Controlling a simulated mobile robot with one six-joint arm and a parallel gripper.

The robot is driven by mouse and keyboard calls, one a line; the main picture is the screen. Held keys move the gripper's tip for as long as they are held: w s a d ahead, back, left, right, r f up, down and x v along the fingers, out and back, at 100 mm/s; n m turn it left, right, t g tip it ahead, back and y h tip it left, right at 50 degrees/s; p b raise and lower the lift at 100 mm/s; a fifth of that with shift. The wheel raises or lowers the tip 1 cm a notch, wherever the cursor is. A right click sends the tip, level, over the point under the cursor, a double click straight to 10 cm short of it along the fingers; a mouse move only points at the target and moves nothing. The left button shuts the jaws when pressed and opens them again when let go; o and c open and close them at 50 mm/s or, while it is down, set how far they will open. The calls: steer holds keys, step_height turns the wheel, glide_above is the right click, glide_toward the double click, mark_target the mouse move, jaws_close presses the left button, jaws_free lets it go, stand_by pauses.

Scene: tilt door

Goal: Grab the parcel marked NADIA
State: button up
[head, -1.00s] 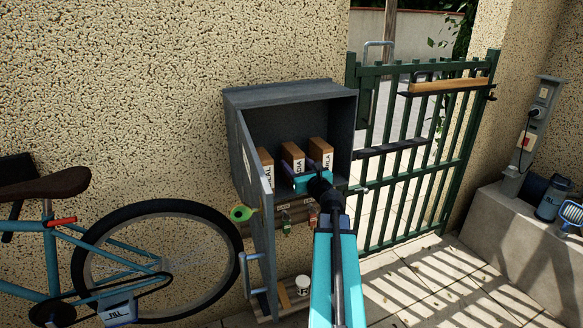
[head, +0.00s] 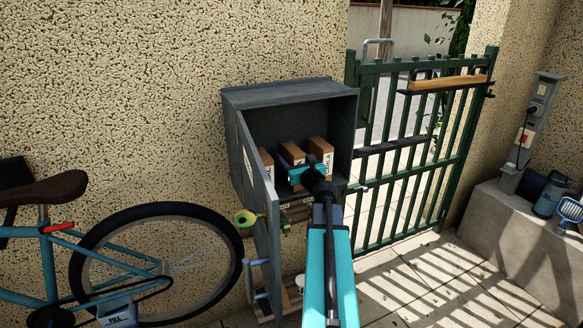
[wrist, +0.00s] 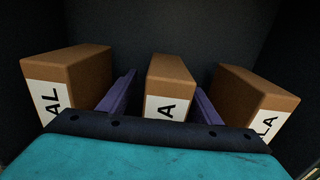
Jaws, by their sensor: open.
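Three brown parcels with white labels stand in the open grey box. The middle parcel (head: 293,152) showed the letters "DIA" on its label a second ago; in the wrist view this middle parcel (wrist: 168,68) shows only "A", the rest hidden by my gripper. My gripper (head: 299,162) is inside the box, open.
The left parcel (wrist: 65,75) ends in "AL" and the right parcel (wrist: 250,92) in "LA"; each stands just outside a finger. The grey box (head: 290,92) has its door (head: 252,165) swung open at left. A bicycle (head: 150,225) is left, a green gate (head: 420,150) right.

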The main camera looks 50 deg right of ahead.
mark_target(295, 156)
steer(key=shift+s+d, duration=0.1)
steer(key=shift+d, duration=0.05)
steer(key=c, duration=1.3)
steer(key=shift+r, duration=1.55)
steer(key=shift+s+r, duration=0.1)
steer(key=shift+r, duration=0.2)
steer(key=s+a, duration=0.1)
steer(key=s, duration=0.1)
steer(key=s+a, duration=0.2)
steer(key=shift+s+a+r, duration=0.1)
steer(key=shift+s+a, duration=0.05)
steer(key=shift+b, duration=1)
steer(key=shift+b, duration=0.4)
steer(key=s+b, duration=0.1)
steer(key=b, duration=0.3)
steer(key=shift+a, duration=0.4)
